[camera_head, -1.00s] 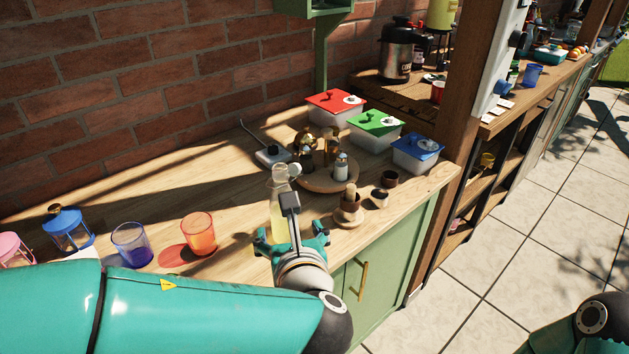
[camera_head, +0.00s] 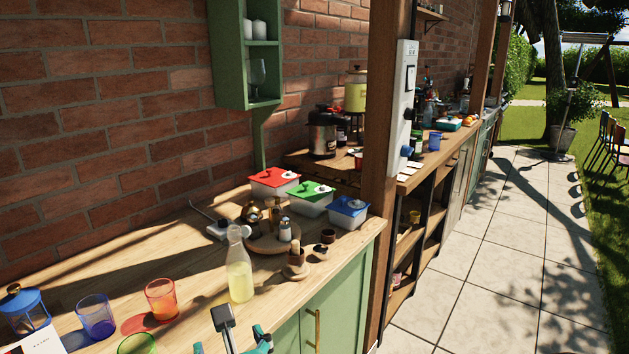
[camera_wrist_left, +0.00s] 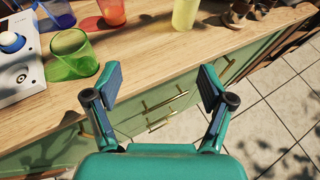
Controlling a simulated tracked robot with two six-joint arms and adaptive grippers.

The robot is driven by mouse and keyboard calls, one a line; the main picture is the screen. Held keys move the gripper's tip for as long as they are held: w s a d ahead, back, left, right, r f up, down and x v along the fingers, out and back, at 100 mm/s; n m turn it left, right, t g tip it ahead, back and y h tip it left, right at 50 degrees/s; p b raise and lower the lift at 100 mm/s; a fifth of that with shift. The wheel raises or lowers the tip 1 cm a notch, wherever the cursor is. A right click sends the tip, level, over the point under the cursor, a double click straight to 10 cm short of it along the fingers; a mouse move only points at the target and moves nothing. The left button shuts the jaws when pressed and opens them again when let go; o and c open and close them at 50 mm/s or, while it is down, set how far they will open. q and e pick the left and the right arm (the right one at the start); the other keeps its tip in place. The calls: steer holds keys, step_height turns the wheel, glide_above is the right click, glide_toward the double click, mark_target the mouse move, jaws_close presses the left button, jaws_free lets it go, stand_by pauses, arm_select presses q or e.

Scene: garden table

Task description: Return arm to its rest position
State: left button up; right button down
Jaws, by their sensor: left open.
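My left gripper (camera_head: 238,338) shows at the bottom edge of the head view, in front of the wooden counter (camera_head: 190,328). In the left wrist view the left gripper (camera_wrist_left: 161,86) has its fingers wide apart with nothing between them, in front of the counter's green cabinet (camera_wrist_left: 165,112). A clear bottle of yellow liquid (camera_head: 240,276) stands upright on the counter near its front edge. The bottle also shows at the top of the left wrist view (camera_wrist_left: 185,12), apart from the fingers. Most of the left arm is out of the head view, and the right gripper is not seen.
A round wooden stand (camera_head: 262,244) with small containers and red-, green- and blue-lidded boxes (camera_head: 348,213) stand farther back. Paved floor (camera_head: 480,260) lies clear at right.

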arm_select(q)
steer(key=s+a+f+n+g+h+p, duration=0.1)
steer(key=s+f+n+g, duration=0.15)
steer(key=f, duration=0.55)
steer(key=s+f+n+g+h+p, duration=0.1)
steer(key=s+f+n+g, duration=0.2)
steer(key=f, duration=0.4)
steer(key=s+d+f+n+g+h+p, duration=0.2)
steer(key=s+f+n+g+h, duration=0.2)
steer(key=s+f+n, duration=0.4)
steer(key=s+d+f+n+g+h+p, duration=0.35)
steer(key=f+n, duration=0.35)
steer(key=n, duration=0.3)
steer(key=a+f+n+t, duration=0.1)
steer(key=a+f+n, duration=0.3)
steer(key=n, duration=0.6)
steer(key=shift+w+a+p, duration=0.15)
steer(key=shift+a+p, duration=0.1)
steer(key=shift+p, duration=0.05)
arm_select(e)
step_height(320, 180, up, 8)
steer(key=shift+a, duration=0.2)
arm_select(q)
steer(key=shift+f, duration=0.1)
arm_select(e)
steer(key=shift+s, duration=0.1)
